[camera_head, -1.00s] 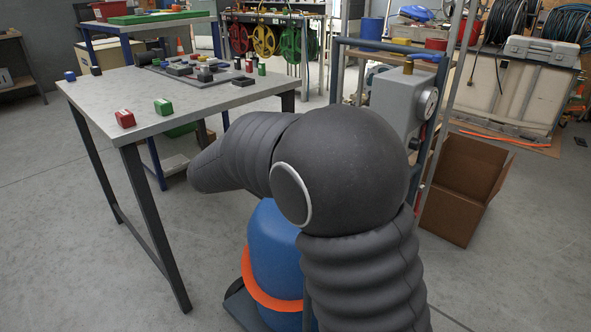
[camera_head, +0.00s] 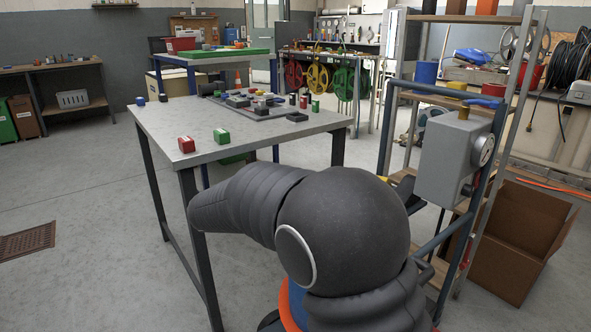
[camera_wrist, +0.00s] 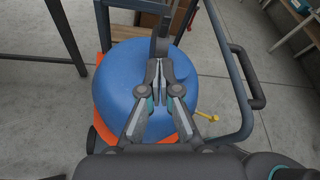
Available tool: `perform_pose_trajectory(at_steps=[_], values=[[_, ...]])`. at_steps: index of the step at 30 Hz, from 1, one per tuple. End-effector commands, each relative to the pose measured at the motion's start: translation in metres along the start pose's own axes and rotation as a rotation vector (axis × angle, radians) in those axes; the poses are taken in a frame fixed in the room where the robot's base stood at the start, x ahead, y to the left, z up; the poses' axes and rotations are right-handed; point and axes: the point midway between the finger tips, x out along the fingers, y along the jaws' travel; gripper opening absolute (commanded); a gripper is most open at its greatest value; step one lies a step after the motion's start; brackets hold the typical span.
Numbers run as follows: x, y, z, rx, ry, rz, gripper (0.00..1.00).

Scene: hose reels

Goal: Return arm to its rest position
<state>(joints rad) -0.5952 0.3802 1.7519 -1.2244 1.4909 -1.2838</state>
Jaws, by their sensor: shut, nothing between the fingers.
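My arm, in a dark ribbed cover, fills the lower middle of the head view, bent with its forearm toward the left. My gripper is hidden in the head view. In the wrist view my gripper (camera_wrist: 161,88) is shut and empty, its fingertips together. It points over a blue rounded drum-like body (camera_wrist: 120,75) with an orange ring (camera_wrist: 103,128) around its base. I cannot tell the gap between the fingers and the blue surface.
A grey table (camera_head: 165,118) with small coloured blocks stands left of my arm. A blue-framed rack with a grey gauge box (camera_head: 448,150) and a cardboard box (camera_head: 515,245) stand to the right. Open floor (camera_head: 90,230) lies at the left.

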Motion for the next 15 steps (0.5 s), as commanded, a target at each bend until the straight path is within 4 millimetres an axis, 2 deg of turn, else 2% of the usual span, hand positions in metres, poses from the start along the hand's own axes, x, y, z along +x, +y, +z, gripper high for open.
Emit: perform_pose_trajectory(at_steps=[2, 5, 8, 12, 15], values=[[0.002, 0.003, -0.018, 0.107, 0.061, 0.014, 0.0], [0.004, 0.001, -0.055, 0.244, 0.171, 0.008, 0.0], [0.0, -0.012, -0.085, 0.4, 0.293, -0.017, 0.0], [-0.004, -0.046, -0.115, 0.676, 0.483, -0.104, 0.0], [-0.008, -0.074, -0.129, 0.881, 0.609, -0.192, 0.0]])
